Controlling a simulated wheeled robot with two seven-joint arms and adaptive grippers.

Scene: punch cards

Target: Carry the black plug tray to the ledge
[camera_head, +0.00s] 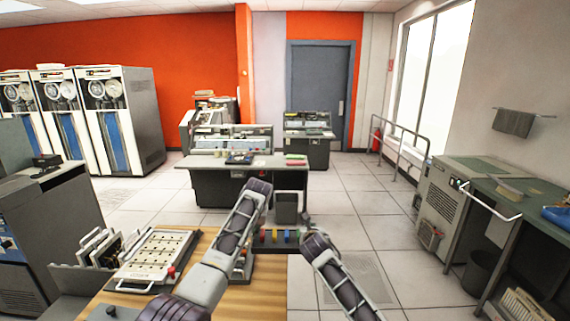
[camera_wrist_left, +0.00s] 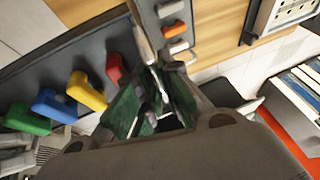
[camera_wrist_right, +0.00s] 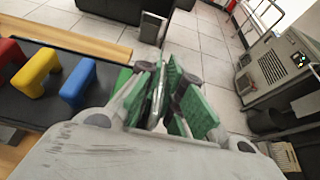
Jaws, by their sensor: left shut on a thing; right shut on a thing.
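The black plug tray (camera_head: 268,246) is at the far right end of the wooden table, partly hidden by my arms in the head view. In the left wrist view, my left gripper (camera_wrist_left: 157,92) is shut at the tray (camera_wrist_left: 68,68), beside the red plug. In the right wrist view, my right gripper (camera_wrist_right: 160,88) is shut at the tray's end (camera_wrist_right: 38,103), beside the green plug. The fingers hide both grips. I cannot tell whether the tray is lifted, nor which surface is the ledge.
A console desk (camera_head: 215,172) and a grey bin (camera_head: 287,209) stand ahead. A machine (camera_head: 448,200) and bench stand right. The floor between is mostly clear.

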